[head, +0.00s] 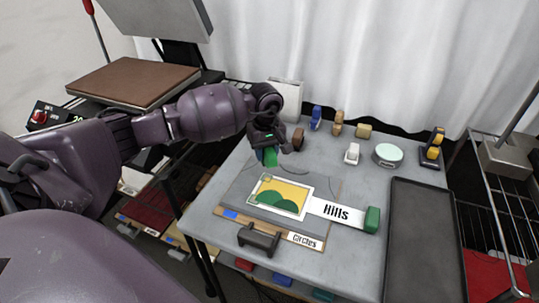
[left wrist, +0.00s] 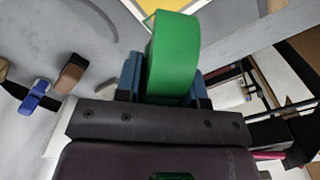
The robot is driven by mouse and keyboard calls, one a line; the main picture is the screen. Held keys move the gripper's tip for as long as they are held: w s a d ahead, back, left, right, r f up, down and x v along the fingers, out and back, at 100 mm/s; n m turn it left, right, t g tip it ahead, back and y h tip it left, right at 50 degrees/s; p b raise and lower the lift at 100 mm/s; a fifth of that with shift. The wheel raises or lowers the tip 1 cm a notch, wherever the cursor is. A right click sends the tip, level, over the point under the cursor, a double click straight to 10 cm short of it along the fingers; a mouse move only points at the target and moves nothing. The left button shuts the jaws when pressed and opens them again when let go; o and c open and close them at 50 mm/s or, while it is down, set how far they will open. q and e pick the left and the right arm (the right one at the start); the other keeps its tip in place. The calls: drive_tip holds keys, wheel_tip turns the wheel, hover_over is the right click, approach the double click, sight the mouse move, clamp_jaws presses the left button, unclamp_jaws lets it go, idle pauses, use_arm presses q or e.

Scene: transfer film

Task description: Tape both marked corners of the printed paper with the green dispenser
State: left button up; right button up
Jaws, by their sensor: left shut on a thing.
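My left gripper (head: 268,150) is shut on the green dispenser (head: 270,157), just above the far edge of the printed paper. In the left wrist view the green dispenser (left wrist: 172,55) stands between the blue fingers of the left gripper (left wrist: 165,78). The printed paper (head: 279,196) lies on the grey table, with a yellow field and green hills in a white border. My right gripper is in neither view.
A "Circles" strip (head: 303,240) and a dark bracket-like object (head: 258,238) lie in front. Several small dispensers stand at the back. A black tray (head: 420,240) lies right.

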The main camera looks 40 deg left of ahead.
use_arm(q)
drive_tip(key=shift+w+d+f, duration=0.1)
drive_tip(key=shift+d+f, duration=0.05)
drive_tip(key=shift+f, duration=0.65)
wheel_tip(320, 180, down, 2)
drive_tip(key=shift+f+b, duration=0.25)
drive_tip(key=shift+b, duration=0.35)
drive_tip(key=shift+f, duration=0.9)
drive_tip(key=shift+b, duration=0.3)
drive_tip(key=shift+f, duration=0.4)
drive_tip(key=shift+f, duration=0.15)
